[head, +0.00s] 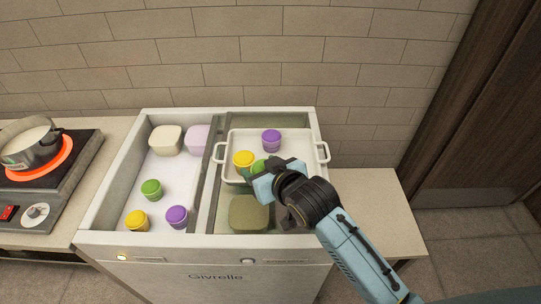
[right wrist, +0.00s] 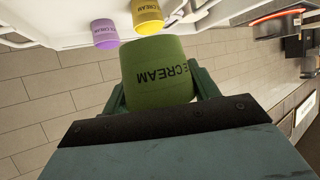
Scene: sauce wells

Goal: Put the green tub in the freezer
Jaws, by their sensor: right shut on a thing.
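A green tub (right wrist: 158,72) labelled "ICE CREAM" is between the fingers of my right gripper (right wrist: 162,92), which is shut on it. In the head view the right gripper (head: 266,178) is over the right side of the white freezer (head: 100,238), at the front of a white two-handled basket (head: 237,136). Only a bit of the held green tub (head: 258,166) shows there; I cannot tell whether it touches the basket. Another green tub (head: 151,189) stands in the left compartment. My left gripper is not in view.
A yellow tub (head: 243,159) and a purple tub (head: 271,140) are in the basket. An olive container (head: 248,214) sits in front. The left compartment holds a cream container (head: 166,140), a lavender one (head: 197,138), yellow (head: 136,220) and purple (head: 177,216) tubs. A pot (head: 32,148) stands on a glowing burner.

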